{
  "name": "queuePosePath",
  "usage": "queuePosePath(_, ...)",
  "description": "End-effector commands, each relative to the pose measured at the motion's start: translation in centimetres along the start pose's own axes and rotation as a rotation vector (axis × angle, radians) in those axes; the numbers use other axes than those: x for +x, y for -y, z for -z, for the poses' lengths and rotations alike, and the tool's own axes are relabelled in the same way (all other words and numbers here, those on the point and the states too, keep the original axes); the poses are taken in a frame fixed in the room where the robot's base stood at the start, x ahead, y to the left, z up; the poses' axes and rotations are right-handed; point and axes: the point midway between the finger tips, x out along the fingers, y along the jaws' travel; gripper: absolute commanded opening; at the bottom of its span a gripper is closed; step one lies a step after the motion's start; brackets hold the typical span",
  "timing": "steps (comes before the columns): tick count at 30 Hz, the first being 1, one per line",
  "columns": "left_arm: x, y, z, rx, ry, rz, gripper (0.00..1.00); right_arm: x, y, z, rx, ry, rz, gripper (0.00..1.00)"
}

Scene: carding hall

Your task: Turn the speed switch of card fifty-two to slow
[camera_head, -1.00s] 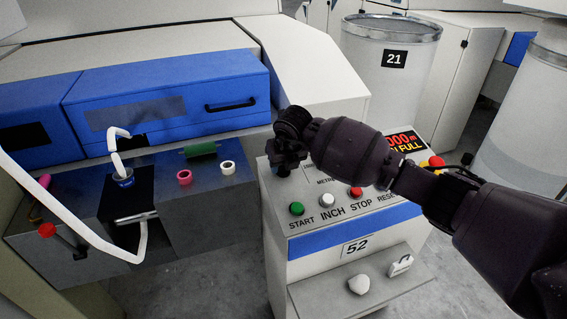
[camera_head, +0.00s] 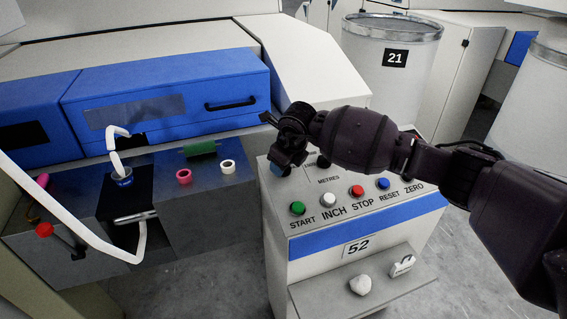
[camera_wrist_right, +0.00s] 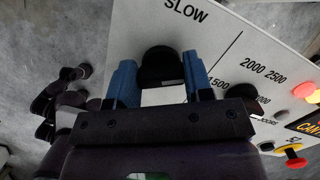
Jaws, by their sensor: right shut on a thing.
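The card fifty-two control panel (camera_head: 300,240) stands right of centre in the head view, with a "52" plate (camera_head: 358,247) on its front. My right gripper (camera_head: 281,168) is at the panel's back left corner. In the right wrist view my gripper's blue fingers (camera_wrist_right: 160,82) are on either side of a black knob (camera_wrist_right: 160,66), shut on it. The word SLOW (camera_wrist_right: 186,8) is printed on the panel just beyond this knob. The knob's pointer mark cannot be made out. My left gripper is not in view.
A second dark knob (camera_wrist_right: 243,98) with a 2000 2500 scale sits beside it. Green START (camera_head: 297,208), white INCH (camera_head: 329,199) and red STOP (camera_head: 357,191) buttons line the panel front. A shelf below holds a white lump (camera_head: 360,285). Can 21 (camera_head: 385,75) stands behind.

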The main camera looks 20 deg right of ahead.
Motion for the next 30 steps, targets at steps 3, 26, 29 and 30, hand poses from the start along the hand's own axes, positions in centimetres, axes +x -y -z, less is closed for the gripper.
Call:
queuePosePath(3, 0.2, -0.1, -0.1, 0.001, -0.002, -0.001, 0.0, 0.1, 0.0, 0.0, -0.109, 0.001, -0.014, 0.23)
queuePosePath(26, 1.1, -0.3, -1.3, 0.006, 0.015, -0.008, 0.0, 0.1, -0.2, 0.1, -0.791, 0.0, -0.11, 0.23)
queuePosePath(29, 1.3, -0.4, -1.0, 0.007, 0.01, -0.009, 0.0, 0.1, -0.3, 0.1, -0.856, 0.001, -0.119, 0.23)
queuePosePath(30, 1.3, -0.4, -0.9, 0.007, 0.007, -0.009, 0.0, 0.0, -0.3, 0.1, -0.88, 0.002, -0.122, 0.23)
